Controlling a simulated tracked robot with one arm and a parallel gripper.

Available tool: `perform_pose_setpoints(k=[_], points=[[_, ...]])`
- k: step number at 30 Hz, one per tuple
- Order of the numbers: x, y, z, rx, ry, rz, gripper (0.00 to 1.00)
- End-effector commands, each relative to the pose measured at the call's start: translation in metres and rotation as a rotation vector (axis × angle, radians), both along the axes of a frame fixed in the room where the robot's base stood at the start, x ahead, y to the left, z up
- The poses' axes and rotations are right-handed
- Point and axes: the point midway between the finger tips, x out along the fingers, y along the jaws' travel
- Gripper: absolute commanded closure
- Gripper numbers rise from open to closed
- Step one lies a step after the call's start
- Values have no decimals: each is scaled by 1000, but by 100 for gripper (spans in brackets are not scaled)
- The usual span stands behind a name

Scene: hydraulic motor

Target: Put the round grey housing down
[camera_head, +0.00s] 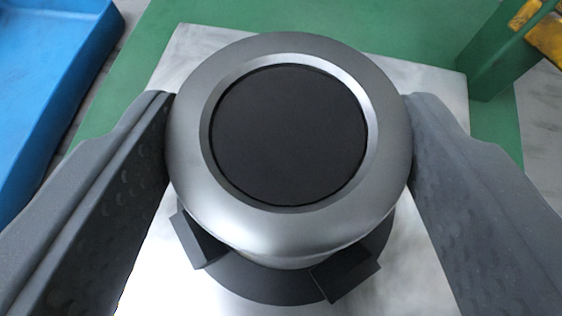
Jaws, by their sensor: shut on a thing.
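The round grey housing (390,140) is a shiny metal ring-shaped body with a dark round face in its top. It fills the middle of the view. My gripper (290,125) has one dark grey finger on each side of it and is shut on it. Below and partly behind the housing is a dark round base (270,285) with blocky lugs on its near side. The housing covers most of this base, so I cannot tell whether the two touch.
A pale metal plate (420,262) lies under the dark base, on a green surface (400,25). A blue bin (45,80) stands at the left. A green post (495,60) with a yellow part (545,35) stands at the upper right.

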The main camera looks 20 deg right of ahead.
Motion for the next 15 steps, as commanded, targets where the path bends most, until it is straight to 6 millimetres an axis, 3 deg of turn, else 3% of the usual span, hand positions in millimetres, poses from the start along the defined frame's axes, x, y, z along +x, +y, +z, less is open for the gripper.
perform_pose_setpoints(k=[3,12,13,15], points=[[0,0,-13,0,0,0,74],[0,1,-13,0,-2,1,74],[0,1,-13,0,-2,1,37],[0,1,-13,0,-2,1,18]])
